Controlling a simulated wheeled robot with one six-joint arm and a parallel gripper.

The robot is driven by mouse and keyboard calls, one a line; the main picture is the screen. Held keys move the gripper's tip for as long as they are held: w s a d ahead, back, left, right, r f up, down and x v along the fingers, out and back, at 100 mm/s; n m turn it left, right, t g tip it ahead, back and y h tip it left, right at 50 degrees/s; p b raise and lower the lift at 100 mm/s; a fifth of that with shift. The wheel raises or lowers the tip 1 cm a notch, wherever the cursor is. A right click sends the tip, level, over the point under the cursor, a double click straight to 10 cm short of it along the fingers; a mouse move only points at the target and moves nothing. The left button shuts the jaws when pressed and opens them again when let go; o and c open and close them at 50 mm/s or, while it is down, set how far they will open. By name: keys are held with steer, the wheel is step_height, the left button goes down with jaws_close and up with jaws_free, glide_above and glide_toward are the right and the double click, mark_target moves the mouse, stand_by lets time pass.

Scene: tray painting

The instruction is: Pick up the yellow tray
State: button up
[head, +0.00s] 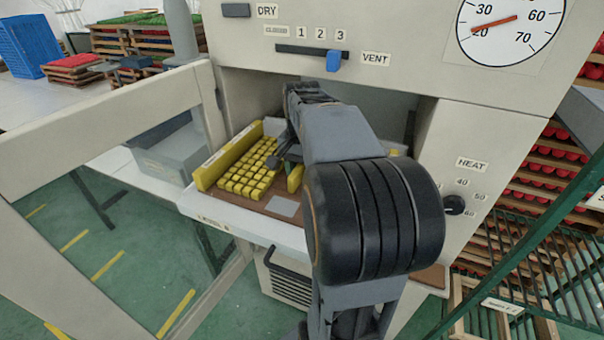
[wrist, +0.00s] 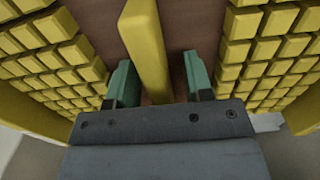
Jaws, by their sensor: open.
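The yellow tray (head: 215,168) sits at the opening of a pale drying cabinet, with rows of small yellow blocks (head: 248,180) on it. In the wrist view its upright yellow middle bar (wrist: 143,40) runs between two groups of blocks over a brown base. My gripper (wrist: 158,80) is open, with one green fingertip on each side of this bar. I cannot tell whether either fingertip touches it. In the head view my gripper (head: 287,155) is over the tray, and my arm hides the tray's right part.
The cabinet door (head: 110,110) stands open at left. The slider (head: 333,60) is near VENT and the HEAT knob (head: 454,204) is at right. A grey box (head: 175,155) stands left of the opening. A green mesh rack (head: 520,240) is at lower right.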

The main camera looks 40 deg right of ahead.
steer(key=shift+c, duration=0.3)
jaws_close()
steer(key=shift+r, duration=0.1)
